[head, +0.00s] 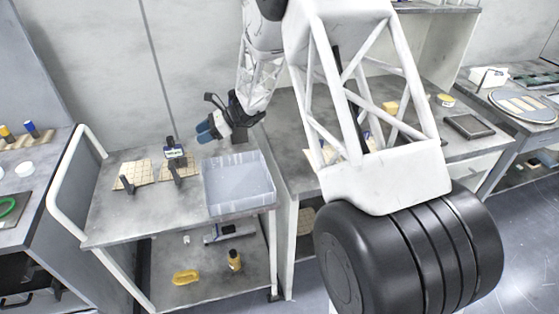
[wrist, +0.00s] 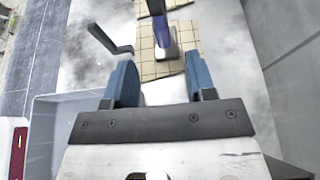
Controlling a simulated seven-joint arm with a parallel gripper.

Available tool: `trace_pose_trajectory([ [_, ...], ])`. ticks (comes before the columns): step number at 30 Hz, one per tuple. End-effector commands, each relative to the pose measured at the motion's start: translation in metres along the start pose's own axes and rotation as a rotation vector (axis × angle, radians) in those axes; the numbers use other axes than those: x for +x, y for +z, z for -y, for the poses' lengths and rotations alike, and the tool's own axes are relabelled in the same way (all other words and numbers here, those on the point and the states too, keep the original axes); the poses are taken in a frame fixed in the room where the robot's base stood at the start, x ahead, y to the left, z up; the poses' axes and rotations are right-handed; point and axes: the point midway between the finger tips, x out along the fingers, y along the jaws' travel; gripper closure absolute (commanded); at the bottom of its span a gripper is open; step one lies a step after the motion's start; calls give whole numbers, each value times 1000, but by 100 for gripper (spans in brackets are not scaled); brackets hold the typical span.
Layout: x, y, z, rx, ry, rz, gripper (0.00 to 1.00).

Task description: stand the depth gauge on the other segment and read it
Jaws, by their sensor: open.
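Two tan gridded segments lie side by side on the cart at the left, the left segment (head: 143,167) and the right segment (head: 190,174). What looks like the depth gauge (head: 173,148), dark with a small pale display, stands at the back edge of the right segment. In the wrist view, a blue-and-grey upright (wrist: 159,28), probably the gauge, is over the near segment (wrist: 147,60). My gripper (head: 206,132) is open and empty, above and right of the gauge. Its blue fingers (wrist: 161,80) are apart, with nothing between them. The gauge's reading is too small to tell.
A grey open tray (head: 240,209) sits on the cart's right side. The cart's white side rail (head: 62,187) borders the left. The cart top's front left is bare.

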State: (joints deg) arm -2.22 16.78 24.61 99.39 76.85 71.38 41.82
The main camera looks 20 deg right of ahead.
Motion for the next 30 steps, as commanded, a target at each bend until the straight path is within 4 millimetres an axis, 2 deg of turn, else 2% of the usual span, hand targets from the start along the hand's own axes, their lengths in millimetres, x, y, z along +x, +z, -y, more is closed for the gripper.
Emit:
trace_pose_trajectory([
  [5,-6,7,-8,-28,9,-18,49],
  [11,-22,28,-34,-117,36,-77,49],
  [21,-67,72,-110,-355,119,-237,49],
  [30,-106,99,-181,-573,203,-385,49],
])
